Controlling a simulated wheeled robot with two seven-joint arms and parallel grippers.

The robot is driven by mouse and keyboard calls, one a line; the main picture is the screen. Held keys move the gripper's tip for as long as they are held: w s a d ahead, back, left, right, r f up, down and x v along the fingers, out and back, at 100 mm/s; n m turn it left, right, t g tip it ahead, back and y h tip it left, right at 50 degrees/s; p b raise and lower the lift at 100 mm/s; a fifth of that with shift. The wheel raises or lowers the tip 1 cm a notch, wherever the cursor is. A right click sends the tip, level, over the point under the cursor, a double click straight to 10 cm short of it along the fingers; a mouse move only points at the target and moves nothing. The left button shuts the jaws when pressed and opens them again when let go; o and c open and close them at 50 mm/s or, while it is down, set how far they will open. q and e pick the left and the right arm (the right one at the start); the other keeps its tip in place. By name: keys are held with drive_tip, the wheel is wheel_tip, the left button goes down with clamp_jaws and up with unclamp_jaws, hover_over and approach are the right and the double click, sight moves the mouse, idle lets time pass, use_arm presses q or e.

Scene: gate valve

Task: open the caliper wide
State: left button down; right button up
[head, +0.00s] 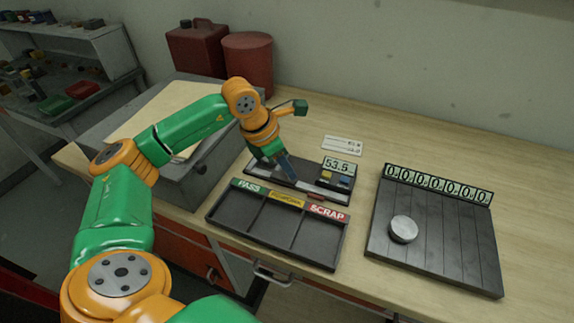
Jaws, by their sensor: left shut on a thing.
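The caliper (325,187) lies on a dark board behind the sorting tray. Its light bar runs along the board, and a readout (339,164) at its right end shows what looks like 53.5. My left gripper (289,176) points down at the left part of the caliper and is shut on it. The fingers and my wrist hide the exact part held and the jaws behind. My right gripper is not in view.
A dark tray (283,222) labelled PASS, a yellow middle label and SCRAP is empty. Right of it a slatted plate (440,250) holds a silver disc (403,229) beneath a row of zero digits. A small white card (342,145) lies behind. Red canisters (247,62) stand at the wall.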

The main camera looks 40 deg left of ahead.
use_arm(q)
drive_tip(key=shift+w+d+f, duration=0.1)
drive_tip(key=shift+d, duration=0.4)
drive_tip(key=shift+w+d, duration=0.2)
drive_tip(key=shift+d, duration=0.45)
drive_tip(key=c, duration=1)
unclamp_jaws()
drive_tip(key=shift+o, duration=1.1)
drive_tip(key=shift+a, duration=0.35)
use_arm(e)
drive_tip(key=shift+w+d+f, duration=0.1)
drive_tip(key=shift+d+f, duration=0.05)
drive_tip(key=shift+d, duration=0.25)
use_arm(q)
drive_tip(key=b+v, duration=0.1)
drive_tip(key=v, duration=0.6)
drive_tip(key=shift+b, duration=0.3)
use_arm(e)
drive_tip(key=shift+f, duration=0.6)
